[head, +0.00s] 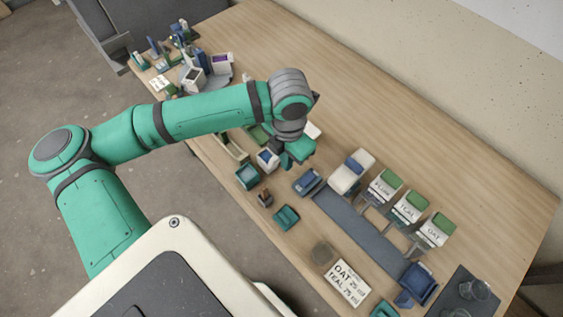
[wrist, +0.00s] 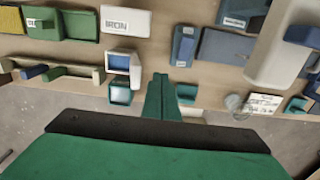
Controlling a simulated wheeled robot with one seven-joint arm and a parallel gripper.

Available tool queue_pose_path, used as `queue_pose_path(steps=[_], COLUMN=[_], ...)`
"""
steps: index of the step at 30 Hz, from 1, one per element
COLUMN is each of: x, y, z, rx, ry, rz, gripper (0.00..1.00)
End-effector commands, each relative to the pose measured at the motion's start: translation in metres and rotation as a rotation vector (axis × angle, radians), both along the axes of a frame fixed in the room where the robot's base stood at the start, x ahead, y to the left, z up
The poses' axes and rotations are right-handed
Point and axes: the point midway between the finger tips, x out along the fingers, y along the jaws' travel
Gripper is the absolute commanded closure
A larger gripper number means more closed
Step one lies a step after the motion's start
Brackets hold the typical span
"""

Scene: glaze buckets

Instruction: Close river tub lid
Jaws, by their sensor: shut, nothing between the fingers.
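No label reading "river" is legible, so I cannot tell for sure which container is the river tub. A small white tub with a blue top or inside (head: 268,160) stands left of my gripper (head: 287,163), and it also shows in the wrist view (wrist: 123,64). A teal square box (head: 248,177) stands close beside it, with a pale inside in the wrist view (wrist: 120,95). Whether the two are joined is unclear. My gripper is shut and empty above the table, its fingers together just right of both in the wrist view (wrist: 160,97).
Buckets with green lids marked PLUM, TEAL and OAT (head: 408,206) stand along a blue-grey mat (head: 355,232). A white block marked IRON (wrist: 126,21) lies beyond my fingers. A blue box (head: 307,182) and a teal box (head: 286,217) are nearby. The right back table is bare.

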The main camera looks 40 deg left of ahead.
Motion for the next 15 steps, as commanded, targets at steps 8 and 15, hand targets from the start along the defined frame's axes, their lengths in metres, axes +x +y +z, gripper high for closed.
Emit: queue_pose_path(steps=[8, 15], x=[0.0022, 0.0043], y=[-0.0036, 0.0005], z=[-0.0087, -0.0086], rx=[-0.001, -0.001], ry=[0.0, 0.0], rz=[-0.009, -0.014], gripper=[1.0, 1.0])
